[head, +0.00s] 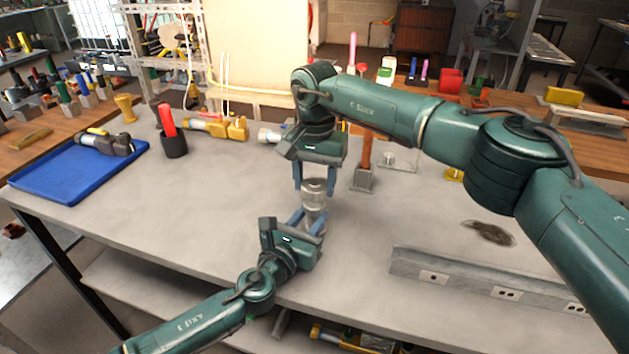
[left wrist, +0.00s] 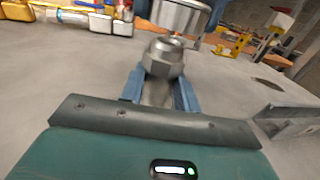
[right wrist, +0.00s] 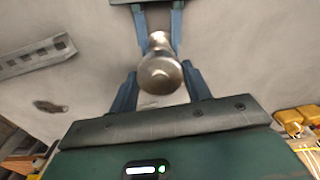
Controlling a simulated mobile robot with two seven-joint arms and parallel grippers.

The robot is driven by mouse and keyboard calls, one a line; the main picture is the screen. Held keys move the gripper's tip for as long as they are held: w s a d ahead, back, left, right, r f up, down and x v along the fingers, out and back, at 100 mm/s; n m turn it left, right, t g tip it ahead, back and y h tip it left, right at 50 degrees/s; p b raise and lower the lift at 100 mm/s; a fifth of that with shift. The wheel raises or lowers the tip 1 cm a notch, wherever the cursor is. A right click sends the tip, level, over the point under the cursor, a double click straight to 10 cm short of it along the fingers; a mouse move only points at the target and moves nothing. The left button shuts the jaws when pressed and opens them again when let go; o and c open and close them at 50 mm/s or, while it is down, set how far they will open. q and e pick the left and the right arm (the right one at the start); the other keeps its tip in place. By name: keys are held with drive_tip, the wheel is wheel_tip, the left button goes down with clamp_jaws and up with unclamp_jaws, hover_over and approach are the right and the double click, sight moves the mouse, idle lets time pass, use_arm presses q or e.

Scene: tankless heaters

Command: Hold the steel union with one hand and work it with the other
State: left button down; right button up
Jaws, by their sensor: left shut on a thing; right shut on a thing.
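The steel union (head: 313,195) is a shiny metal fitting held above the grey table near its front middle. My right gripper (head: 313,182) comes from above and is shut on its upper part. My left gripper (head: 313,219) comes from the front below and is shut on its lower part. In the left wrist view the union's hex nut (left wrist: 163,58) sits between the blue fingers, with a wider round part above it. In the right wrist view the union's round end (right wrist: 160,73) faces the camera between the blue fingers. The fingers partly hide the union.
A blue tray (head: 45,178) with a power tool (head: 105,142) lies at the left. A black cup with a red handle (head: 174,143) and a yellow tool (head: 215,127) stand behind. A metal rail (head: 470,279) lies at the right. The table's left front is clear.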

sight(314, 184)
drive_tip(key=shift+r, duration=1.85)
use_arm(q)
drive_tip(key=c, duration=0.9)
unclamp_jaws()
drive_tip(key=shift+c, duration=0.2)
